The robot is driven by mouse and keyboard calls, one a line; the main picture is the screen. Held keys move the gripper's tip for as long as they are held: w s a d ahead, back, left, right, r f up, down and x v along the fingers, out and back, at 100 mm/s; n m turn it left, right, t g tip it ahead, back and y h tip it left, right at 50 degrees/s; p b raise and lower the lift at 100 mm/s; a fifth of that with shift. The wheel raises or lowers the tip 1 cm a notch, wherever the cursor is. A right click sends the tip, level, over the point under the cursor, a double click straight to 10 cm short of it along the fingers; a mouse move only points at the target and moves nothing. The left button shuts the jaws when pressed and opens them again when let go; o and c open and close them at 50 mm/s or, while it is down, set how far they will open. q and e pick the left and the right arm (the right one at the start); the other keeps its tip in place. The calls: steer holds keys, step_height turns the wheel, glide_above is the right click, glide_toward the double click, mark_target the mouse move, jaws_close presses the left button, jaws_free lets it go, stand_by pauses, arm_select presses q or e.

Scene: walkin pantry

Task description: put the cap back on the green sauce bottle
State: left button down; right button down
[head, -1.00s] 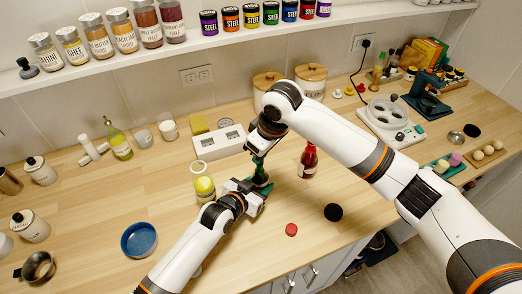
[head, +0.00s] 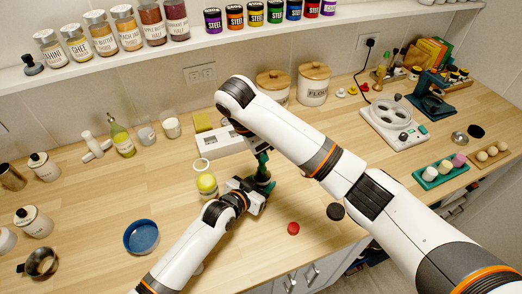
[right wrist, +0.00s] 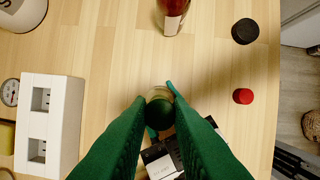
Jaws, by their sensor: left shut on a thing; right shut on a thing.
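The green sauce bottle (head: 263,176) stands upright on the counter, mostly hidden by my grippers. My left gripper (head: 262,188) is shut around it low down; its teal fingers also show in the right wrist view (right wrist: 161,110). My right gripper (head: 262,158) is directly above, its green fingers pointing down. In the right wrist view they are shut on a round dark green cap (right wrist: 160,112), over the paler round bottle. I cannot tell whether the cap touches the neck or is seated.
A red cap (head: 293,228) and a black cap (head: 335,211) lie on the counter at right. A red sauce bottle (right wrist: 173,12) stands close by, hidden by my right arm in the head view. A yellow-topped jar (head: 206,184) is just left of my left gripper.

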steer(key=m, duration=0.3)
steer(key=m+g, duration=0.1)
steer(key=m, duration=0.2)
steer(key=shift+w+g, duration=0.2)
steer(key=shift+g, duration=0.1)
steer(key=m+g, duration=0.1)
steer(key=m, duration=0.2)
steer(key=shift+m, duration=0.4)
steer(key=c, duration=1.3)
jaws_free()
steer(key=shift+r, duration=2.25)
steer(key=shift+n, duration=0.3)
steer(key=shift+c, duration=0.4)
